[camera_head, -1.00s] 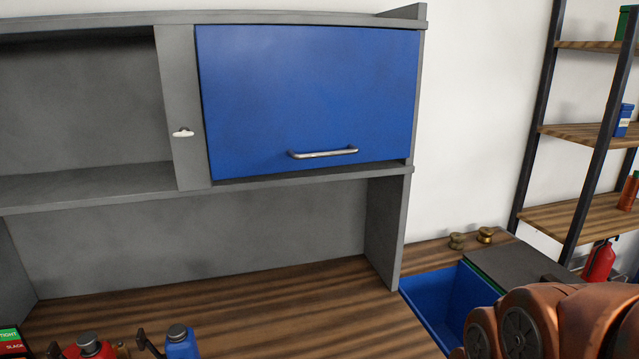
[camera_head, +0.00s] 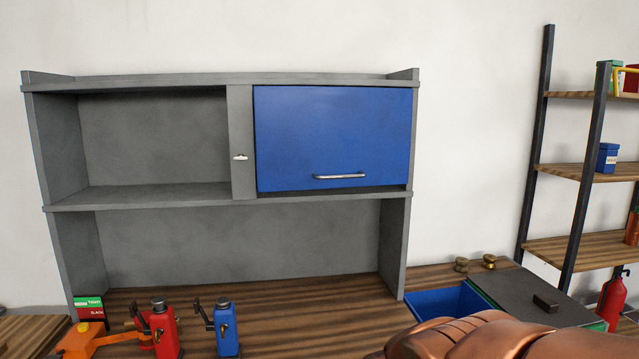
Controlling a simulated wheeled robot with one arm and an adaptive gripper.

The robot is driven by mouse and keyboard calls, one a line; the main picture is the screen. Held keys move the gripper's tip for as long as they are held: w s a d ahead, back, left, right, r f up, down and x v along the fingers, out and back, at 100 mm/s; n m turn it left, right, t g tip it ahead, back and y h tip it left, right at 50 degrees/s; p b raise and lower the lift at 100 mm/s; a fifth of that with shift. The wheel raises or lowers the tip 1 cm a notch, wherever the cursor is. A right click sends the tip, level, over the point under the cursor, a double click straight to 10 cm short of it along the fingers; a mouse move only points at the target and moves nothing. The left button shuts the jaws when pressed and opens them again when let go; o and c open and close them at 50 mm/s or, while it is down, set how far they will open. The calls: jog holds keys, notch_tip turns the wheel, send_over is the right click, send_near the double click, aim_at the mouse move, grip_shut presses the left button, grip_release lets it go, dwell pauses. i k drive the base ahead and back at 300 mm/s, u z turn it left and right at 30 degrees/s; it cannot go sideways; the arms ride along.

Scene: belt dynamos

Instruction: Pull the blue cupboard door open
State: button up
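The blue cupboard door (camera_head: 332,135) is shut, in the upper right of a grey hutch. Its silver bar handle (camera_head: 340,176) runs level near the lower edge, right of the middle. The open grey compartment (camera_head: 150,140) lies to its left, past a grey panel with a small light-coloured fitting (camera_head: 240,157). My copper-coloured arm shows at the lower right, well below and apart from the door. My gripper is out of view.
Red (camera_head: 164,332) and blue (camera_head: 226,330) devices stand on the wooden bench below. A blue bin (camera_head: 440,302) sits right of the hutch. A shelf rack (camera_head: 572,170) and red extinguisher (camera_head: 612,300) stand further right. Space before the door is clear.

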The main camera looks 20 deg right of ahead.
aim_at(306, 137)
jog(key=u, duration=0.85)
jog(key=i, duration=0.8)
jog(key=z, duration=0.05)
